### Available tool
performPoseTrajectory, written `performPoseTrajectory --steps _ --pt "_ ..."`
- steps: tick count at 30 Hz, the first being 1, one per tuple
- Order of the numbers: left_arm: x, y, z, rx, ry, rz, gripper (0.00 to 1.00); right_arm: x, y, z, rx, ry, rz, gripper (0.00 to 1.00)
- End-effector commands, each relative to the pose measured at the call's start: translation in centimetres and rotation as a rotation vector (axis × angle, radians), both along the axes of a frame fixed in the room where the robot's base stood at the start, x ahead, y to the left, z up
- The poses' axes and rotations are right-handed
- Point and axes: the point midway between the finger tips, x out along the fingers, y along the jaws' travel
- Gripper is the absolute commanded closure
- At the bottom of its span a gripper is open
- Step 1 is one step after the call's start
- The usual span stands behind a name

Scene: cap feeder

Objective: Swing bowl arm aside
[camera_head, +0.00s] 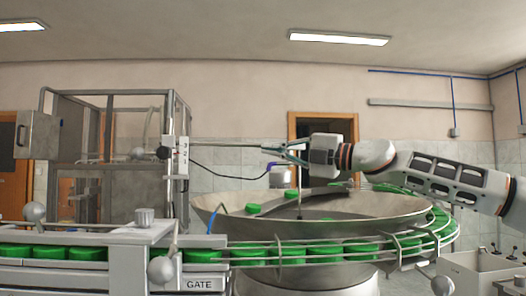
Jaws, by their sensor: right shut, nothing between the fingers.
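The bowl arm (225,146) is a thin grey rod that runs level from a white post with a black knob (163,153) at the left, out above the metal bowl (330,208). My right gripper (272,150) comes in from the right with its fingers shut at the rod's right end. I cannot tell whether the fingers touch the rod. A grey block (281,177) hangs below the gripper, above the bowl. A few green caps (252,208) lie in the bowl. My left gripper is not in view.
A rail with several green caps (325,248) curves round the front and right of the bowl. A GATE label (199,284) marks the machine in front. A framed glass cabinet (110,150) stands at the left. A grey control box (485,272) stands at the lower right.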

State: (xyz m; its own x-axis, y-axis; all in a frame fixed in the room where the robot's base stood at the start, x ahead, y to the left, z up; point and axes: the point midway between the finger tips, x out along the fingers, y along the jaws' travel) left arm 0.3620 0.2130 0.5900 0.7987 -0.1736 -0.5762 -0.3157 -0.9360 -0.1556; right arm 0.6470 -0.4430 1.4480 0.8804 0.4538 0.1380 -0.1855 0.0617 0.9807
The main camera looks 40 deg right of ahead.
Motion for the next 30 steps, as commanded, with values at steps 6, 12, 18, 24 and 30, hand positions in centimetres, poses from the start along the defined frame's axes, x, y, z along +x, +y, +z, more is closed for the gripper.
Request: performPoseTrajectory --steps 6,12,18,24,30 --pt "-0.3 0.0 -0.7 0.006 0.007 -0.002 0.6 2.6 0.0 0.0 0.0 0.004 -0.001 1.0" --pt "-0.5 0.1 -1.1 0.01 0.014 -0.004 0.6 4.1 -0.5 0.5 0.0 0.002 -0.001 1.0" --pt "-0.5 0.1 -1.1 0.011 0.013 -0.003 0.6 4.7 -0.7 0.8 0.001 0.0 0.0 1.0" --pt "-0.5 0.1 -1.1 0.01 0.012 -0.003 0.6 4.7 -0.7 0.9 0.001 0.0 0.0 1.0" --pt "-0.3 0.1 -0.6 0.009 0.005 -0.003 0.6 4.3 -1.0 1.2 0.0 -0.004 -0.003 1.0"
